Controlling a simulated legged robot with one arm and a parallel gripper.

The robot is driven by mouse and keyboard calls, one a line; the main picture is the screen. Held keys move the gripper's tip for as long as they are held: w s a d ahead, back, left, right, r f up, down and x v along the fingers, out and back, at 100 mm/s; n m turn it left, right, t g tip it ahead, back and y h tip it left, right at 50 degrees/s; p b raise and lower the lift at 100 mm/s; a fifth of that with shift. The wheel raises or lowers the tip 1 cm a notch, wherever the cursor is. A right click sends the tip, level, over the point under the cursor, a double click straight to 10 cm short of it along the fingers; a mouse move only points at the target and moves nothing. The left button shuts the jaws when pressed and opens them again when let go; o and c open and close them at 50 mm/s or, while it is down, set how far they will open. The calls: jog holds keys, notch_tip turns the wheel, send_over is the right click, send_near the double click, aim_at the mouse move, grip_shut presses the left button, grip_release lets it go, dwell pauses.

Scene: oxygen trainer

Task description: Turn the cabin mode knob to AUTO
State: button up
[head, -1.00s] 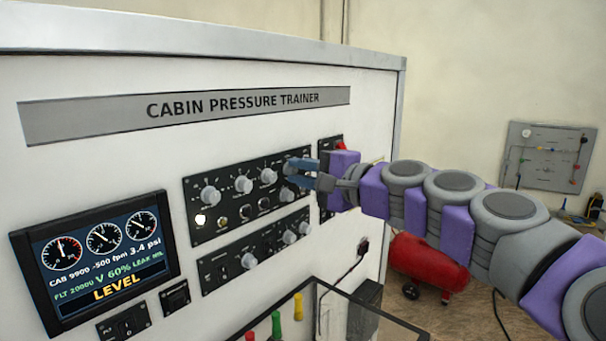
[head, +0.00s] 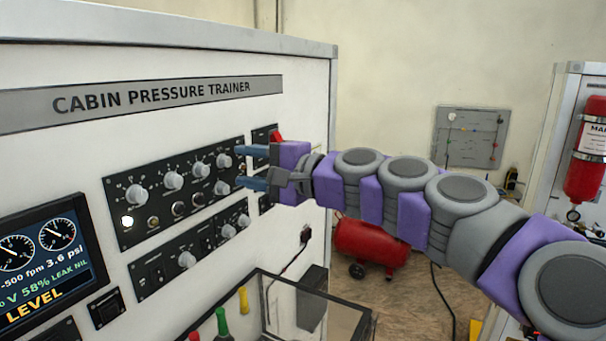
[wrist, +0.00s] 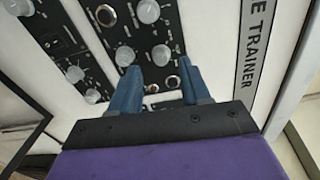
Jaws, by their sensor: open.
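The upper black panel (head: 124,224) on the trainer holds several grey knobs. Its labels are too small to read, so I cannot tell which knob is cabin mode. The rightmost upper-row knob (head: 224,160) and a lower knob (head: 221,187) are near my gripper (head: 241,168). My gripper is open and empty at the panel's right end, its two blue fingers apart. In the wrist view, a grey knob (wrist: 161,55) shows between and just beyond the fingertips (wrist: 158,68). I cannot tell whether they touch it. Other knobs (wrist: 148,11) lie beyond.
A lower knob panel (head: 150,282) sits beneath, and a display (head: 45,262) reading LEVEL is at lower left. A small panel with a red switch (head: 277,136) is behind my gripper. An open-topped bin (head: 340,304) stands below. A red tank (head: 370,243) is on the floor.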

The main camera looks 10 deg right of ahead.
jog(key=v, duration=1.3)
jog(key=shift+s+d, duration=0.2)
jog(key=shift+d, duration=0.2)
jog(key=shift+a+f, duration=0.1)
jog(key=shift+a, duration=0.05)
